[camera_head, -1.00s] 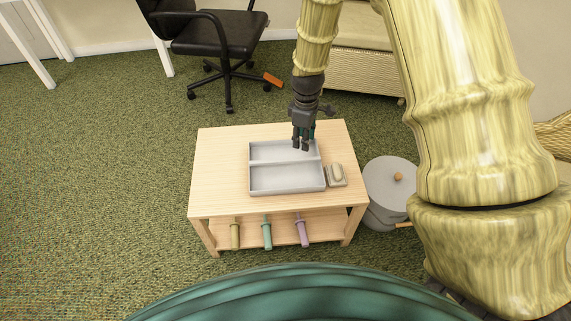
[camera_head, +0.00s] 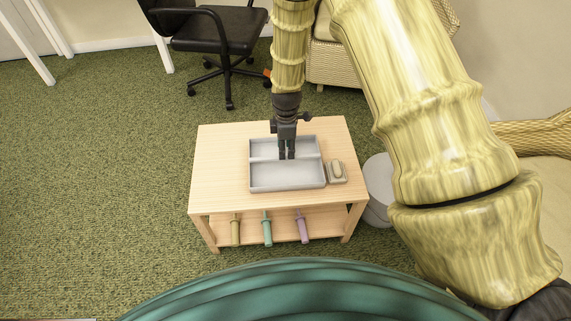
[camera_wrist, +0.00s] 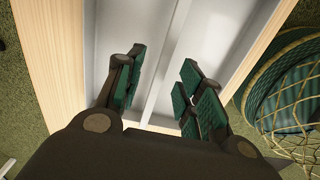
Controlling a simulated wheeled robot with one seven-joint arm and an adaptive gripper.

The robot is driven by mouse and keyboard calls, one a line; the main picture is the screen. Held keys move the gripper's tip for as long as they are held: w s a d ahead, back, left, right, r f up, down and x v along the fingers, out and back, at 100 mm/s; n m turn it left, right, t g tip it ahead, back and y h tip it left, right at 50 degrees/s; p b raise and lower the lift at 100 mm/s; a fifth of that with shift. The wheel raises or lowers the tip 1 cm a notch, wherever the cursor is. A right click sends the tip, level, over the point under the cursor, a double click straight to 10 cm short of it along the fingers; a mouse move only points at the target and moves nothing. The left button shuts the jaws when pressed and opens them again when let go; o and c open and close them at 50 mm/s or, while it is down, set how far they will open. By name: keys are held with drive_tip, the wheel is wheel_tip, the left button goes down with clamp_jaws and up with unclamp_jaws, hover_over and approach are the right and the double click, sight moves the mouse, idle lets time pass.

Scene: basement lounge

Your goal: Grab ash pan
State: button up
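The grey tray (camera_head: 287,180), which looks like the ash pan, lies on the light wooden table, with a low divider across its middle. My gripper (camera_head: 287,156) points down over the tray, near the divider. In the wrist view, my gripper (camera_wrist: 164,64) has its two green-padded fingers spread apart, with the divider (camera_wrist: 176,45) showing between them and nothing held. I cannot tell whether the fingertips touch the tray.
A small grey-beige block (camera_head: 337,171) sits just right of the tray on the table (camera_head: 220,165). A grey round container (camera_head: 378,190) stands right of the table. A black office chair (camera_head: 222,35) is behind. The tabletop's left side is clear.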

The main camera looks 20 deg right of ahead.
drive_tip(key=shift+s+a+f+b, duration=0.1)
drive_tip(key=shift+f+b, duration=0.2)
drive_tip(key=shift+f, duration=1)
drive_tip(key=shift+s+a+f+b, duration=0.1)
drive_tip(key=shift+f+b, duration=0.2)
drive_tip(key=shift+f, duration=1)
clamp_jaws()
